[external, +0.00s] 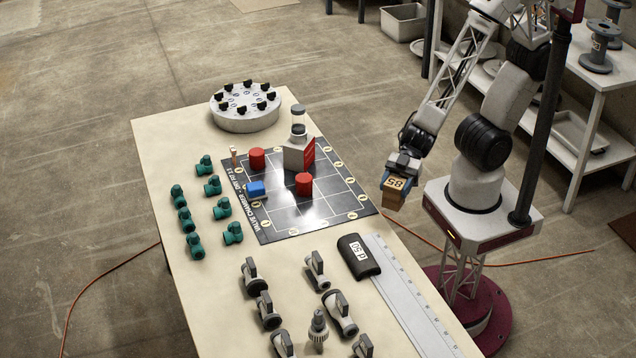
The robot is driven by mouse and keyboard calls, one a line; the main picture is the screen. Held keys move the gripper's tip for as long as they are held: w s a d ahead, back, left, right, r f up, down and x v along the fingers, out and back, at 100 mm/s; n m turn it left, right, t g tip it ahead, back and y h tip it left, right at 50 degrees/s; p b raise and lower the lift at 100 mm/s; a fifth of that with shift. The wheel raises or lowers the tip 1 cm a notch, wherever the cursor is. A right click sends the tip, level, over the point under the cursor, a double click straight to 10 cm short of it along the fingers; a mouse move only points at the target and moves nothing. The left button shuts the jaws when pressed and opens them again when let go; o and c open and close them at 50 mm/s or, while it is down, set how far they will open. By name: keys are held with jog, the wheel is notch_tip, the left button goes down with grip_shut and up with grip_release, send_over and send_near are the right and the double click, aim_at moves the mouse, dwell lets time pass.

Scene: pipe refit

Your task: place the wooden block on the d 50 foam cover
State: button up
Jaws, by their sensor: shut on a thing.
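The wooden block (394,193) is a tan cube with a dark printed number on its upper face. My gripper (398,176) is shut on it and holds it in the air near the table's right edge. The fingers are small here and partly hidden by the block.
A dark gridded mat (285,215) bears red cylinders (304,184), a blue block (256,188) and a grey-and-red piece (300,152). Teal valves (193,243) stand at left, grey valves (318,270) in front. A round flanged disc (245,110) is at the far end.

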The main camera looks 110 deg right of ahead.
aim_at(399, 194)
jog(key=shift+a+r+n+g+y, duration=0.1)
jog(key=shift+a+n+g+y, duration=0.2)
jog(key=shift+a, duration=0.5)
jog(key=shift+a+r+n+g+y, duration=0.1)
jog(key=shift+a+n+g+y, duration=0.15)
jog(key=shift+a, duration=0.55)
jog(key=shift+w+f, duration=0.1)
jog(key=w+a, duration=0.2)
jog(key=w, duration=0.5)
jog(key=w+a+f, duration=0.1)
jog(key=w+a, duration=0.2)
jog(key=w, duration=0.4)
jog(key=shift+w+a+f, duration=0.25)
jog(key=shift+w+a, duration=0.05)
jog(key=shift+w, duration=0.05)
jog(key=shift+f, duration=1.75)
jog(key=o, duration=1)
jog(key=shift+f, duration=0.1)
